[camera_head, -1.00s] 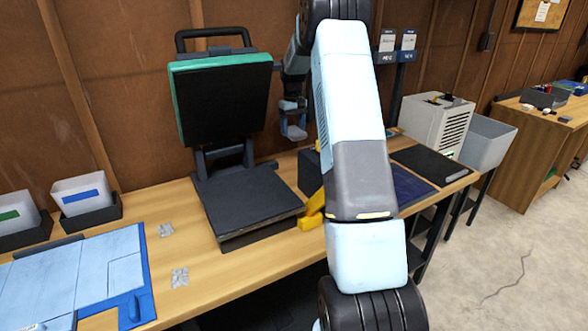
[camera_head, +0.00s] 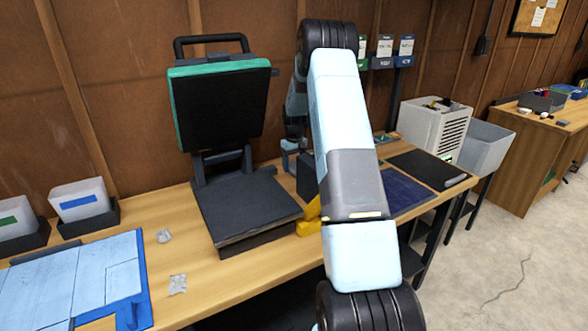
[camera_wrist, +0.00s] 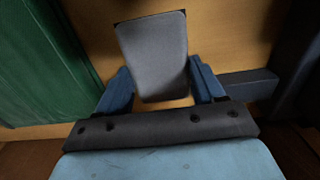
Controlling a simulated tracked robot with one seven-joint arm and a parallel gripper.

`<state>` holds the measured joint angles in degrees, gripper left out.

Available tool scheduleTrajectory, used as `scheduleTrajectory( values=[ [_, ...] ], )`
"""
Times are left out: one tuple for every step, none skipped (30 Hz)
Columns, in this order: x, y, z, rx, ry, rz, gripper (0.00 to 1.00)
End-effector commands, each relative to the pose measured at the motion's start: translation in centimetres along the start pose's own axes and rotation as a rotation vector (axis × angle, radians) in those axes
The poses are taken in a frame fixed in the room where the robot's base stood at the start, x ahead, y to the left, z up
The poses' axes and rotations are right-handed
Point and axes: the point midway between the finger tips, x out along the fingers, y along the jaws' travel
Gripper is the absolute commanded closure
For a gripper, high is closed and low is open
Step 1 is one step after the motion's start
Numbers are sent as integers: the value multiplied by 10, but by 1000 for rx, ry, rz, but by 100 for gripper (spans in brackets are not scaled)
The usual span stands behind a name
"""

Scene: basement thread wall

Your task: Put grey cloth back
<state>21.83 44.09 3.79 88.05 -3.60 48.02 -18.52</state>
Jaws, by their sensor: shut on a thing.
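My gripper (camera_wrist: 162,82) has its two blue fingers closed on the sides of a flat grey piece with rounded corners, which looks like the grey cloth (camera_wrist: 155,45). The cloth extends out beyond the fingertips over a wooden surface. The cloth cannot be made out there.
A black press-like stand with green-edged pad (camera_head: 220,105) stands left of my gripper. A dark box (camera_head: 309,176) and yellow part (camera_head: 310,217) are beside my arm. Dark blue (camera_head: 404,190) and black mats (camera_head: 428,168) lie right. A green surface (camera_wrist: 40,60) borders the wrist view.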

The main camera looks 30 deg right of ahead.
Motion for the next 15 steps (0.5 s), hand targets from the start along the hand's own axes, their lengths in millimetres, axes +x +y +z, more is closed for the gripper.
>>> scheduleTrajectory(
  values=[
    [8, 0, 0, 0, -3, -1, 60],
    [12, 0, 1, 0, -3, -1, 60],
    [17, 0, 0, 0, -3, -1, 60],
    [19, 0, 0, 0, -2, -1, 60],
    [20, 0, 0, 0, -1, -1, 60],
    [20, 0, 0, 0, 0, 0, 60],
    [20, 0, 0, 0, 0, 0, 60],
    [20, 0, 0, 0, 0, 0, 60],
    [20, 0, 0, 0, 0, 0, 60],
    [20, 0, 0, 0, 0, 0, 60],
    [20, 0, 0, 0, 0, 0, 60],
    [20, 0, 0, 0, 0, 0, 60],
    [21, 0, 0, 0, -1, 0, 60],
    [21, 0, 0, 0, -1, -1, 60],
    [22, -1, 0, 0, -1, -1, 60]
  ],
)
